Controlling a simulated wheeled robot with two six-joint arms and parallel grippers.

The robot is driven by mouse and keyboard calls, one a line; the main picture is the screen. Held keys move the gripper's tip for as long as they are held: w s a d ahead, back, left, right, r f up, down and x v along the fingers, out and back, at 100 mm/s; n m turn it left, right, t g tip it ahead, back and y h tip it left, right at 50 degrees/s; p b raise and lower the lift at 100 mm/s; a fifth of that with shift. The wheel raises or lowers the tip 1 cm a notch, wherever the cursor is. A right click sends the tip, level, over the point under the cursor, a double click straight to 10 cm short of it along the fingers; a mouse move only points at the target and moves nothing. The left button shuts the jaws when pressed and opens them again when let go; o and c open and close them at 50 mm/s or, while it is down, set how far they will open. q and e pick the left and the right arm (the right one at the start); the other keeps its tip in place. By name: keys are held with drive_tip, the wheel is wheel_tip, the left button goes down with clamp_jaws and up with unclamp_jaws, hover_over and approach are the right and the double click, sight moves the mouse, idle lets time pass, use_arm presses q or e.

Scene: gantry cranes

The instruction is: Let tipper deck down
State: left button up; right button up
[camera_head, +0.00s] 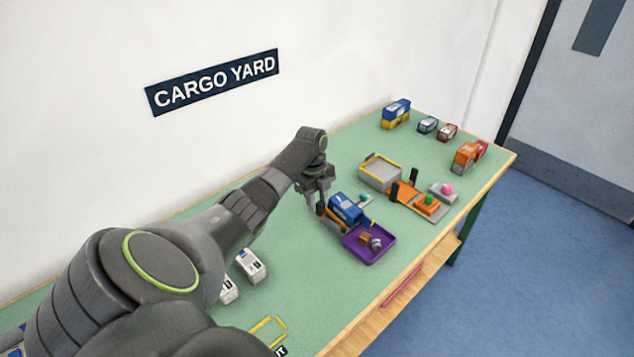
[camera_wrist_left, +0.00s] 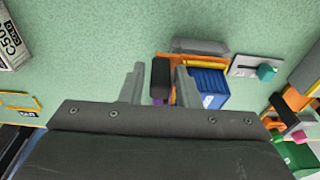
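The tipper (camera_head: 331,222) has an orange deck, seen in part, with a blue container (camera_head: 347,209) on it. The container looks tilted toward a purple tray (camera_head: 384,253) in front. In the left wrist view the orange deck frame (camera_wrist_left: 172,59) and the ribbed blue container (camera_wrist_left: 208,82) lie beyond and right of the fingers. My left gripper (camera_head: 319,204) is at the tipper's wall side, pointing down. In the wrist view its two fingers (camera_wrist_left: 160,88) are apart, with a dark block (camera_wrist_left: 161,76) between them. I cannot tell if they touch it. My right gripper is not in view.
A small plate with a teal knob (camera_wrist_left: 267,71) stands beside the tipper. A grey bin and orange rig (camera_head: 404,193) stand further right. White containers (camera_head: 250,265) lie nearer, left. Toy vehicles (camera_head: 396,113) stand at the far end. The front middle of the green table is clear.

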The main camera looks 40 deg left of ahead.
use_arm(q)
wheel_tip(320, 180, up, 17)
drive_tip(key=a, duration=0.2)
drive_tip(key=shift+a, duration=0.2)
drive_tip(key=shift+w, duration=0.1)
